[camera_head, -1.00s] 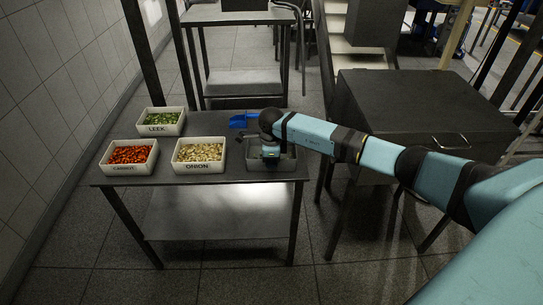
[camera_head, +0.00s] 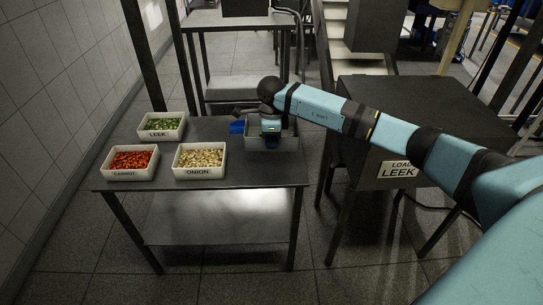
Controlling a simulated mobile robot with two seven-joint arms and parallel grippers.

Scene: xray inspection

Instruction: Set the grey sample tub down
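The grey sample tub (camera_head: 258,143) is at the right end of the dark table (camera_head: 232,172), right of the white onion tub. My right gripper (camera_head: 271,138) reaches down from above into the tub at its near wall. The fingertips are small and partly hidden, but the tub has moved along with the gripper, so it appears gripped. I cannot tell clearly whether the tub's base is on the table or a little above it. The inside of the tub is mostly hidden by the gripper. My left gripper is not in view.
White tubs of leek (camera_head: 162,125), carrot (camera_head: 130,162) and onion (camera_head: 200,160) stand on the table's left and middle. A blue scoop (camera_head: 237,127) lies close left of the grey tub. The table's front right is bare.

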